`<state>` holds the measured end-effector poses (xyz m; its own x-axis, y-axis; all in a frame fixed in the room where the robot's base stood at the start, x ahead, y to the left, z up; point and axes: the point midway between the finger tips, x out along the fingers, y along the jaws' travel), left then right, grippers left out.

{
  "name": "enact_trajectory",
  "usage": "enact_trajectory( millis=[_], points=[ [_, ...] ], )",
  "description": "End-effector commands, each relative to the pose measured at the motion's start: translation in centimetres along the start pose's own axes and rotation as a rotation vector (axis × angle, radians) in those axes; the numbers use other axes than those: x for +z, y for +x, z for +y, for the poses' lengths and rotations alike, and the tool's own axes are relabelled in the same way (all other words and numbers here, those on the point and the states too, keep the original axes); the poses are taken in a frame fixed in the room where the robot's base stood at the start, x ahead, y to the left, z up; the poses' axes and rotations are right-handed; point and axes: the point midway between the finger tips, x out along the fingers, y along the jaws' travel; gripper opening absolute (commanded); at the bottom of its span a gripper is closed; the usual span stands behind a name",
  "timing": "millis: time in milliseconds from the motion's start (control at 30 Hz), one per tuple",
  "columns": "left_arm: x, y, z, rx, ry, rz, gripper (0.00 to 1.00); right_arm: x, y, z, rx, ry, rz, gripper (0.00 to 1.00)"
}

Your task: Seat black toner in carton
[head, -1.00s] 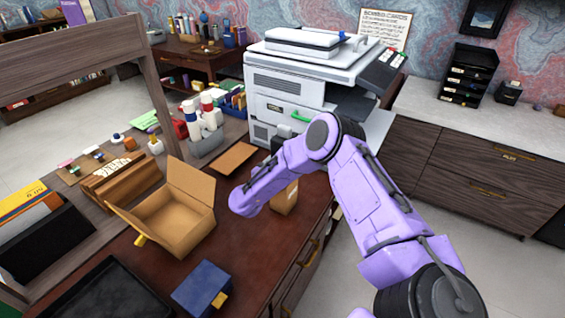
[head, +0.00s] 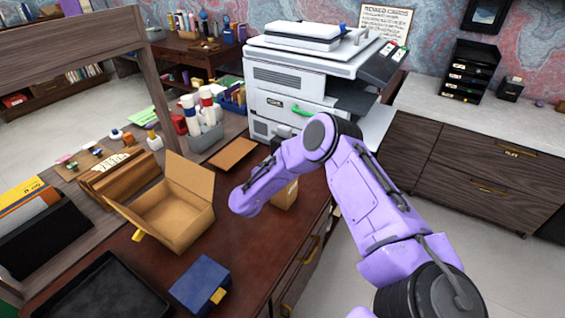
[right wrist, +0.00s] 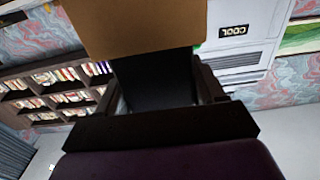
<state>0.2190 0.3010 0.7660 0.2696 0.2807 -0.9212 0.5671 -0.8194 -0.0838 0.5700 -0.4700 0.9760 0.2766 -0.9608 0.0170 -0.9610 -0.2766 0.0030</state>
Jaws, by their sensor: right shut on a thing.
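The open brown carton (head: 184,233) stands on the desk with its flaps raised, left of my right arm in the head view. In the right wrist view, my right gripper (right wrist: 155,85) is shut on a black thing (right wrist: 152,75), which I take as the black toner. A plain brown surface (right wrist: 135,28) covers the top of that view, partly in front of the black thing. In the head view my purple forearm hides the gripper, and a small brown block (head: 286,195) shows just behind it. My left gripper is in neither view.
A blue box (head: 199,284) with a yellow tab and a black tray (head: 105,292) lie in front of the carton. A flat brown sheet (head: 232,156) lies behind it. A white printer (head: 300,85) and a caddy with bottles (head: 205,138) stand beyond.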

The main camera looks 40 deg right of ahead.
Motion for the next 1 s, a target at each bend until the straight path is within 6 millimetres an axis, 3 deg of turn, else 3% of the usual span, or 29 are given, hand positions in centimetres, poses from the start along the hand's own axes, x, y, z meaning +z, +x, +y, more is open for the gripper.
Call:
enact_trajectory(
  millis=[1000],
  points=[
    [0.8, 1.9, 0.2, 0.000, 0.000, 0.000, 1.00, 2.6, 0.0, 0.0, 0.000, 0.001, 0.001, 0.18]
  ],
)
